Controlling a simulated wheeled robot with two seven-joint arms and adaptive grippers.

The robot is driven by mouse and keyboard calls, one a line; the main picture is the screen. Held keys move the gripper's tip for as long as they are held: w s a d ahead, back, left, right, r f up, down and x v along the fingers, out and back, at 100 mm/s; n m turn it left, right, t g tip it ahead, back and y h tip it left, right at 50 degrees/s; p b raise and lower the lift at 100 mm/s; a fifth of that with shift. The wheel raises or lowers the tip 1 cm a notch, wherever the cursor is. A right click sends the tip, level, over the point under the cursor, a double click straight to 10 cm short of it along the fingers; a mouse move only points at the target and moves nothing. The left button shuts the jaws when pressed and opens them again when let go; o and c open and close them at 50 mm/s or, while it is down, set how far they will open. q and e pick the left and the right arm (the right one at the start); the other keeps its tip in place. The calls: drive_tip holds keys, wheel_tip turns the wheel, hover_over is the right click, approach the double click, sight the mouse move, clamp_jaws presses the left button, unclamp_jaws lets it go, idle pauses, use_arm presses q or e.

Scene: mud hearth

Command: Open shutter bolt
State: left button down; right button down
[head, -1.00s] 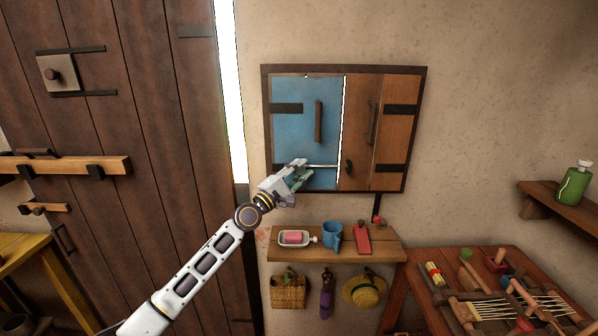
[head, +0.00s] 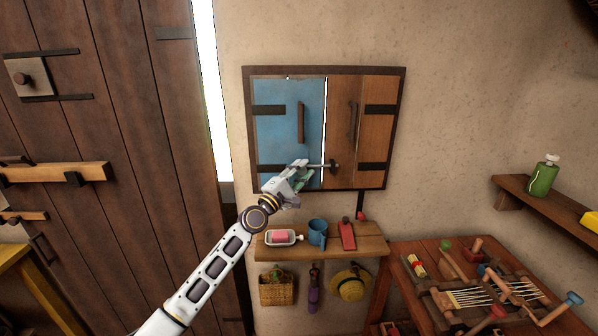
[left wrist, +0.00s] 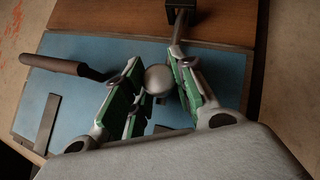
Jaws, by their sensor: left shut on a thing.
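A window in the wall has two shutters, a blue left shutter (head: 277,130) and a brown right shutter (head: 376,135). A thin metal bolt (head: 317,166) runs level across the gap between them, low down, to a black keeper (head: 334,166) on the brown shutter. My left gripper (head: 300,170) is in front of the blue shutter's lower right part. In the left wrist view its green-padded fingers are around the bolt's round grey knob (left wrist: 157,80). The rod reaches the black keeper (left wrist: 180,12) there. My right gripper is not in view.
A cluttered table (head: 470,250) stands to the right, and a large wooden door (head: 120,150) is at the left.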

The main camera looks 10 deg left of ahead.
use_arm(q)
drive_tip(key=c, duration=1.5)
unclamp_jaws()
drive_tip(key=shift+d+f, duration=0.1)
drive_tip(key=shift+d, duration=0.1)
drive_tip(key=o, duration=0.4)
drive_tip(key=shift+d, duration=0.15)
drive_tip(key=shift+c, duration=0.2)
drive_tip(key=shift+a, duration=0.2)
drive_tip(key=v, duration=1.1)
drive_tip(key=shift+s, duration=0.35)
drive_tip(key=shift+a+f, duration=0.1)
drive_tip(key=shift+s, duration=0.1)
